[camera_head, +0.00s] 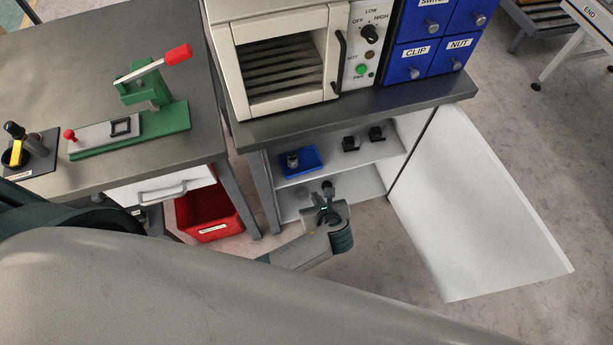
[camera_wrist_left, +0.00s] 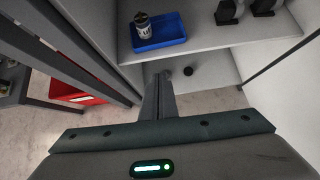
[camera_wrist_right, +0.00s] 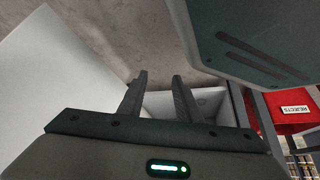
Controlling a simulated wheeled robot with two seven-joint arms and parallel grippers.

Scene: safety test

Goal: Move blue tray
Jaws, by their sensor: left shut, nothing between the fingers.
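The blue tray (camera_head: 311,158) lies on the upper shelf of the open cabinet under the bench and bears a small metal cylinder (camera_head: 292,160). In the left wrist view the tray (camera_wrist_left: 170,34) is beyond and above my fingertips, with the cylinder (camera_wrist_left: 143,25) at its left end. My left gripper (camera_head: 327,192) is in front of the cabinet, below the tray's shelf; its fingers (camera_wrist_left: 158,84) are shut and empty, apart from the tray. My right gripper (camera_wrist_right: 159,82) has its fingers apart with nothing between them, in front of a white compartment. I cannot make it out in the head view.
Black objects (camera_head: 377,133) stand right of the tray on the same shelf. The white cabinet door (camera_head: 480,215) is swung open to the right. A red bin (camera_head: 205,215) stands on the floor to the left, beside a bench leg (camera_head: 235,195). An oven (camera_head: 282,65) sits above.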

